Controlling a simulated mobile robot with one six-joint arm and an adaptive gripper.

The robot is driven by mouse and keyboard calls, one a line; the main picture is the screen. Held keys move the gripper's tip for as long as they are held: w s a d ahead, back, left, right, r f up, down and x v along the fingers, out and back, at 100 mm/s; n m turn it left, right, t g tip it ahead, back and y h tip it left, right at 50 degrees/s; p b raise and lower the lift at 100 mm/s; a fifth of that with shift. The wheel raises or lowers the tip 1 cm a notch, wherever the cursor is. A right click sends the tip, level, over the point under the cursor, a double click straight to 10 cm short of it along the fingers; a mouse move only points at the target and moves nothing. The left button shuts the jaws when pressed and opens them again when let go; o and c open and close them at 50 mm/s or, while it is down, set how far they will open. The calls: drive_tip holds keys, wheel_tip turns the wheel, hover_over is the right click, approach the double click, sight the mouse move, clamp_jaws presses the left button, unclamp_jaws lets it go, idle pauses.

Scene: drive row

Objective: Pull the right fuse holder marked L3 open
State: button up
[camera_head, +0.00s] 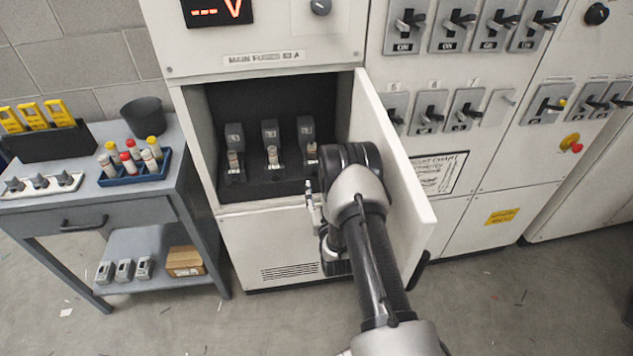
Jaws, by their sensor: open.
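Three grey fuse holders stand in a row inside the open compartment below the "MAIN FUSES" label. The right fuse holder (306,130) is partly close behind my arm's wrist in the picture, with a pale fuse showing at its lower end. The middle fuse holder (270,132) and the left fuse holder (235,138) look alike. Their markings are too small to read. My gripper (311,196) is open in front of the compartment's lower right edge, below the right holder and apart from it. My wrist hides part of the gripper.
The cabinet door (395,165) stands open just right of my arm. A grey cart (95,200) on the left carries a blue fuse tray (133,178), yellow-topped items and a dark cup (145,117). Switch panels fill the right. Floor in front is mostly clear.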

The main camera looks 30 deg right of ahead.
sight(316, 174)
drive_tip(key=b+x, duration=0.1)
drive_tip(key=x, duration=0.4)
drive_tip(key=shift+w+d, duration=0.1)
drive_tip(key=shift+w, duration=0.3)
drive_tip(key=shift+c, duration=0.3)
clamp_jaws()
